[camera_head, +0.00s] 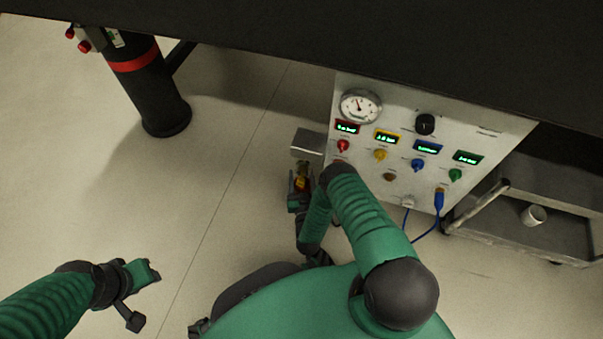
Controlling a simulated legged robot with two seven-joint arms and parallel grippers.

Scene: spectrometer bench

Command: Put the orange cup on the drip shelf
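A small orange patch, which looks like the orange cup (300,183), shows among the dark parts of my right gripper (299,186). The gripper appears shut on it, though the fingers are small and partly hidden. A silver, flat-topped box at the left side of the instrument panel looks like the drip shelf (308,143). My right gripper and the cup are just below it in the picture; I cannot tell the height gap. My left gripper (143,294) is open and empty over the floor at the lower left.
The instrument panel (400,125) with gauge, knobs and displays stands beside my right arm. A blue cable (437,205) hangs from it. A grey cart (540,205) holding a white cup (533,215) stands at right. Floor between is clear.

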